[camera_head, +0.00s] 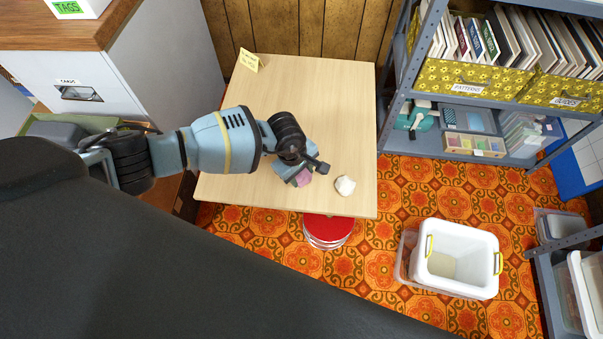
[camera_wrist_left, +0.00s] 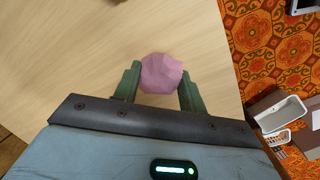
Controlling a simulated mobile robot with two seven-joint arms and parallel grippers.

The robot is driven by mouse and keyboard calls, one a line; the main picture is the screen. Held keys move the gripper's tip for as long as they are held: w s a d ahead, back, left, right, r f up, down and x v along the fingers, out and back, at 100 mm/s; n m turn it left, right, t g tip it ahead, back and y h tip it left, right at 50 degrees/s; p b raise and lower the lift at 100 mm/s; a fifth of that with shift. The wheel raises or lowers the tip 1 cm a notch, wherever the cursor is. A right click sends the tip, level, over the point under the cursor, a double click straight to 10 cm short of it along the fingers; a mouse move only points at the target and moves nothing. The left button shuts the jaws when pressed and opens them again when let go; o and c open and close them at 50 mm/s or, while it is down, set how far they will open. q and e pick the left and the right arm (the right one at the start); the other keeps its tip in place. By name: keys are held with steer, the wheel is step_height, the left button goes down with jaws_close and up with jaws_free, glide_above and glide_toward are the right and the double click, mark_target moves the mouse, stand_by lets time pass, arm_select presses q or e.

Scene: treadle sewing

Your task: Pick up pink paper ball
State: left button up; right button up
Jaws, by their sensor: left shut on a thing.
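The pink paper ball (camera_wrist_left: 161,74) sits between the two green fingers of my left gripper (camera_wrist_left: 160,90) in the left wrist view. The fingers touch it on both sides, and the gripper is shut on it. In the head view the pink ball (camera_head: 303,177) shows partly beneath my left gripper (camera_head: 296,180), over the front part of the wooden table (camera_head: 333,100). I cannot tell whether the ball still touches the tabletop. My right gripper is in neither view.
A white crumpled paper ball (camera_head: 345,185) lies on the table just right of my left gripper. A yellow card (camera_head: 249,60) stands at the back left corner. A red-topped stool (camera_head: 328,229) is below the front edge. A white bin (camera_head: 457,257) stands on the floor at right.

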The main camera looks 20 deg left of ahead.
mark_target(304, 173)
arm_select(q)
steer(key=shift+r, duration=0.1)
step_height(304, 173, up, 4)
steer(key=shift+w+f+p, duration=0.1)
steer(key=shift+f+p, duration=0.1)
steer(key=shift+p, duration=0.45)
steer(key=s+r+p, duration=0.1)
steer(key=s+p, duration=0.2)
steer(key=s, duration=1.1)
steer(key=shift+s, duration=0.3)
steer(key=shift+s+d+r, duration=0.1)
steer(key=shift+s+d, duration=0.05)
steer(key=shift+s, duration=0.5)
steer(key=shift+o, duration=0.2)
steer(key=shift+s, duration=0.15)
steer(key=w+a+r+m, duration=0.2)
steer(key=w+r+m, duration=0.15)
steer(key=r, duration=0.45)
steer(key=w+a+r+m, duration=0.15)
steer(key=w+r, duration=0.25)
steer(key=r, duration=0.4)
steer(key=r+m, duration=0.2)
steer(key=r, duration=0.3)
steer(key=a+r+m+g, duration=0.1)
steer(key=r+m, duration=0.2)
steer(key=r, duration=0.2)
steer(key=a+r+m+g, duration=0.1)
steer(key=r+m, duration=0.2)
steer(key=r, duration=0.3)
